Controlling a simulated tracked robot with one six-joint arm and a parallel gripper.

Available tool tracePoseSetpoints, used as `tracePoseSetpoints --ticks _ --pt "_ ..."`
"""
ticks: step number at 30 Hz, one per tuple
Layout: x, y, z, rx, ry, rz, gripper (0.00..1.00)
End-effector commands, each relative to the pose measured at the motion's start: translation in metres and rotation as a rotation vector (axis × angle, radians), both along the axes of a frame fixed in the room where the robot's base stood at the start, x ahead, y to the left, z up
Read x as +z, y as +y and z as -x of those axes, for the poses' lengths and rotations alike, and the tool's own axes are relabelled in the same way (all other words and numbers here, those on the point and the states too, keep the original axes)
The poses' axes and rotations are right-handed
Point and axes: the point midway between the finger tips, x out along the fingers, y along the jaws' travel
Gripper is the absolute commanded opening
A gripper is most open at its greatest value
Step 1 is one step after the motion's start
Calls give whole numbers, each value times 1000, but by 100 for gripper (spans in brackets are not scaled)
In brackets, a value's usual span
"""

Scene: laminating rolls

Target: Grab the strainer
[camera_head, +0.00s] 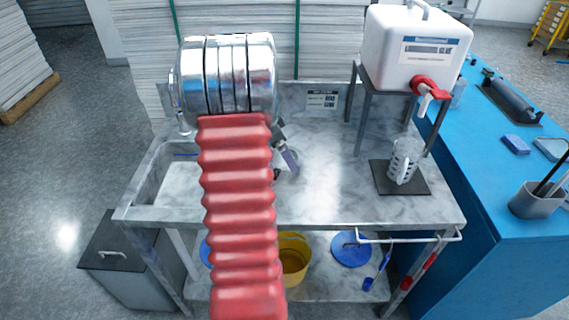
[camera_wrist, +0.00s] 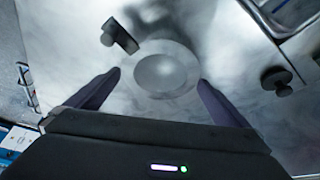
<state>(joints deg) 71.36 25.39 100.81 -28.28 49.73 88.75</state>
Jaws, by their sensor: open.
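Nothing is held, and I cannot tell whether the fingers touch the rim. In the head view, a finger of my gripper shows beside my red arm, over the worktop (camera_head: 330,195).
A dark block-like piece (camera_wrist: 118,36) and a dark knob (camera_wrist: 277,80) are near the round thing. The sink (camera_head: 165,175) is at left. A measuring jug (camera_head: 404,160) on a black mat (camera_head: 384,184) and a white canister (camera_head: 415,42) on a stand are at right.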

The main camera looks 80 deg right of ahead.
Motion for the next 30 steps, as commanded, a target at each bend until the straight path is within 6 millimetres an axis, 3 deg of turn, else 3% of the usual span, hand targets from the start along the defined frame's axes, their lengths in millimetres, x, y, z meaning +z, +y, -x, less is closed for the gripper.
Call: tracePoseSetpoints --ticks 5,20,30 --pt "-11 -3 4 0 1 1 100" --pt "-11 -3 4 0 0 0 100" --pt "-11 -3 4 -1 0 0 77"
